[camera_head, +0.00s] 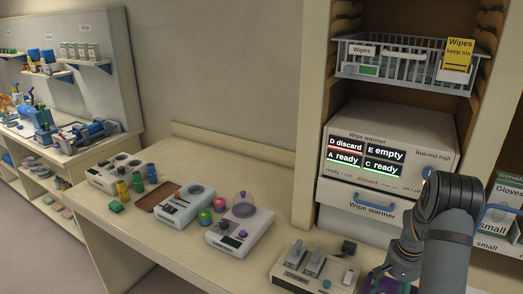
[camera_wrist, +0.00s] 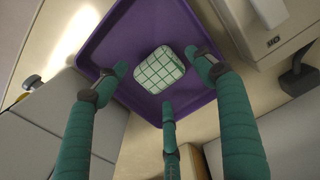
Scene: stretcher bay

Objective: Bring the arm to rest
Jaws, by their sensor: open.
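My arm (camera_head: 450,215) reaches down at the right of the head view, and its end there is mostly hidden. In the wrist view my gripper (camera_wrist: 160,78) has its teal fingers spread, with nothing held between them. Below the fingers is a purple tray (camera_wrist: 112,48), with a white and green checked packet (camera_wrist: 160,70) lying in it. The fingers appear apart from the packet. The tray (camera_head: 378,284) shows only partly in the head view, at the bottom edge below my arm.
A wipe warmer (camera_head: 345,188) with a lit panel stands behind my arm, under a wire basket (camera_head: 405,80). A grey device (camera_head: 310,270) sits left of the tray. More devices and bottles line the counter (camera_head: 125,235). A glove box (camera_head: 505,205) is at right.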

